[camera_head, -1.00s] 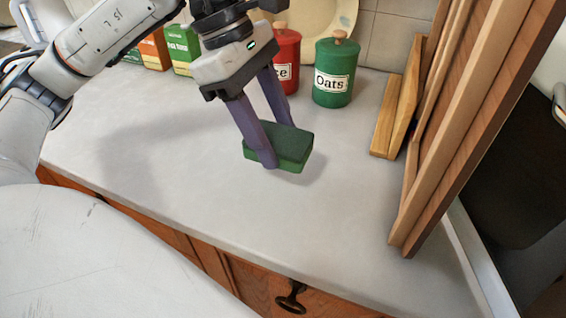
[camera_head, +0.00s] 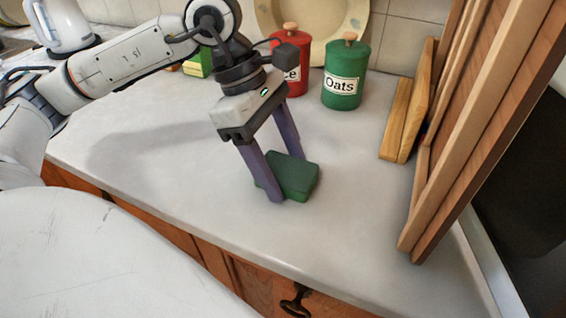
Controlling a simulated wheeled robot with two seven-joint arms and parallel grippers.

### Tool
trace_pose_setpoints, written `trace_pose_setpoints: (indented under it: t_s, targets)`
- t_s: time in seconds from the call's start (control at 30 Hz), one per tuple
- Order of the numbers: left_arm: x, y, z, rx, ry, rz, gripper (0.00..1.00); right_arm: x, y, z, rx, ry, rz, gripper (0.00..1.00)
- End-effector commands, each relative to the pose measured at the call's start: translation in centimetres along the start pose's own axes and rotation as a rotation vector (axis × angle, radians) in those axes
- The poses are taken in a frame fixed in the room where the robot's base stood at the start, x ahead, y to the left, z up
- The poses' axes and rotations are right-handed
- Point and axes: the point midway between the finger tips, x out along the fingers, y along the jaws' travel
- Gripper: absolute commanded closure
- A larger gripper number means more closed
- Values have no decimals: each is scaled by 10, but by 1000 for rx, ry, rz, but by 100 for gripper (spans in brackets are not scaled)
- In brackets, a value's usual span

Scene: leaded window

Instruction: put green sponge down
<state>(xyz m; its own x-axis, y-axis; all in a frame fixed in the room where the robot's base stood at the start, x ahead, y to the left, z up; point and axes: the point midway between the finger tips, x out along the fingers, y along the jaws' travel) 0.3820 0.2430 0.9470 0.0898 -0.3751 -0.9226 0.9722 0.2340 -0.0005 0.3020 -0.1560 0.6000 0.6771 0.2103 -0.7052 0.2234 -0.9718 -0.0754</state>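The green sponge (camera_head: 299,178) lies flat at the middle of the light grey counter (camera_head: 345,235), and its underside appears to touch the surface. My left gripper (camera_head: 286,178) points down at it with two purple fingers, one on the near left side and one on the far side. The fingers appear shut on the sponge. The near finger hides part of its left side. My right gripper is not in view.
A green Oats canister (camera_head: 343,92) and a red canister (camera_head: 298,75) stand behind. Wooden boards (camera_head: 400,115) and tall wooden frames (camera_head: 465,130) lean at the right. A white kettle (camera_head: 62,22) stands far left. Counter is clear around the sponge.

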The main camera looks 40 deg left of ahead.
Motion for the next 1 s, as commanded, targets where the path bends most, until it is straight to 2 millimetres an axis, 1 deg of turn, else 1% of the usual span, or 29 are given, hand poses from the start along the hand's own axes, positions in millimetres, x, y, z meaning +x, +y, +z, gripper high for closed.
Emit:
trace_pose_setpoints:
  t_s: [0.3,0.43,0.57,0.8,0.9,1.0]
  targets:
    - [-1,0,1,0,0,0,32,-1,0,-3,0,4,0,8]
    - [-9,1,2,-1,-1,2,32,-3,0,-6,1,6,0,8]
    - [-32,1,2,0,-2,5,32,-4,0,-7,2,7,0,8]
    - [-86,1,3,-1,-3,4,32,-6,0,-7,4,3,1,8]
    - [-103,1,2,0,-2,2,32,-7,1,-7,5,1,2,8]
    - [-115,1,2,0,-1,2,32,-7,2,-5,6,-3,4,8]
